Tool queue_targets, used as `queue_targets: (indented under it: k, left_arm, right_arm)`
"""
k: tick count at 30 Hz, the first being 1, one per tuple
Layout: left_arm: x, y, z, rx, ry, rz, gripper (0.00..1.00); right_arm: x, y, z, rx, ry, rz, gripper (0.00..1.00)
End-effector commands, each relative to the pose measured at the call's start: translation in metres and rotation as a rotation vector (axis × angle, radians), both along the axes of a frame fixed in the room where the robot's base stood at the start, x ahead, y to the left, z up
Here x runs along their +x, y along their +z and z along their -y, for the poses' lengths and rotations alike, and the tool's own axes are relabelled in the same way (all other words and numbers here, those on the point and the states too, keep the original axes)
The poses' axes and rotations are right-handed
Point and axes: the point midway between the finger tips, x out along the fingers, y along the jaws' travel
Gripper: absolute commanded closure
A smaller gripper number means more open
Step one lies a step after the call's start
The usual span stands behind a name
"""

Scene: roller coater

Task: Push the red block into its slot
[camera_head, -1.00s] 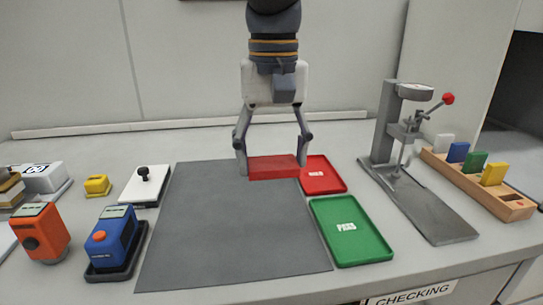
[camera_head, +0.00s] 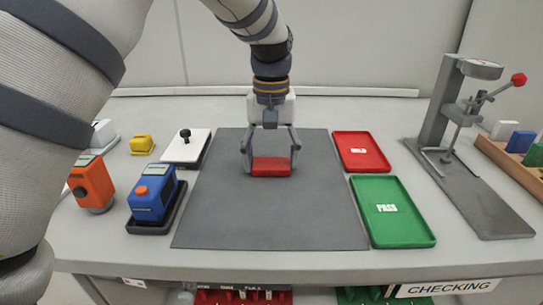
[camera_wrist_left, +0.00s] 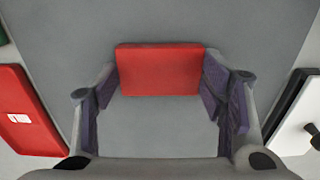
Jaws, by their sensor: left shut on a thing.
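The red block (camera_head: 271,167) is between the fingers of my left gripper (camera_head: 271,160), above or on the middle of the grey mat. I cannot tell whether it touches the mat. In the left wrist view the red block (camera_wrist_left: 158,68) lies between the fingertips of my left gripper (camera_wrist_left: 160,80), which is shut on it. The wooden slotted rack (camera_head: 520,172) stands at the far right, cut off by the picture edge. White, blue and green blocks show in it; the rest of its slots are out of view. My right gripper is not in view.
The green PASS tray (camera_head: 395,232) and a red tray (camera_head: 362,165) lie right of the grey mat (camera_head: 265,220). A grey lever press (camera_head: 440,110) stands between the trays and rack. Orange (camera_head: 90,182) and blue (camera_head: 150,200) devices stand left. The front mat is clear.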

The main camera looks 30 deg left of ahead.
Motion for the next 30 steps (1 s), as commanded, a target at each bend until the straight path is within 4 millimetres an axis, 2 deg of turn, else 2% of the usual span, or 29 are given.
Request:
queue_targets:
  k: [4,5,6,7,18,20,27,30]
  left_arm:
    - [0.0,-0.003,0.0,-0.001,0.0,-0.001,0.66]
    - [0.0,-0.003,0.0,0.0,0.0,0.0,0.29]
    - [0.0,-0.003,0.0,-0.001,0.0,-0.001,0.2]
    - [0.0,-0.003,0.0,-0.001,0.0,-0.001,0.16]
    - [0.001,0.002,0.0,0.001,0.0,0.001,0.16]
    - [0.001,0.013,0.0,0.001,0.0,0.003,0.16]
    - [0.001,0.077,0.0,0.002,0.0,0.003,0.16]
    - [0.001,0.099,0.0,0.001,0.0,0.0,0.16]
  right_arm:
    - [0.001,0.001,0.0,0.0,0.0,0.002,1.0]
    - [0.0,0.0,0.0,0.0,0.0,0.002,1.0]
    - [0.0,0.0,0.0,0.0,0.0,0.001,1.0]
    - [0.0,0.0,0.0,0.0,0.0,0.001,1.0]
    - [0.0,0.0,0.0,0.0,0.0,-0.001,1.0]
    - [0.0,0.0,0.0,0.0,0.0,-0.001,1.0]
    - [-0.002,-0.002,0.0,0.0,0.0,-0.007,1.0]
    - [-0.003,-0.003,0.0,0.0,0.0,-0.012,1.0]
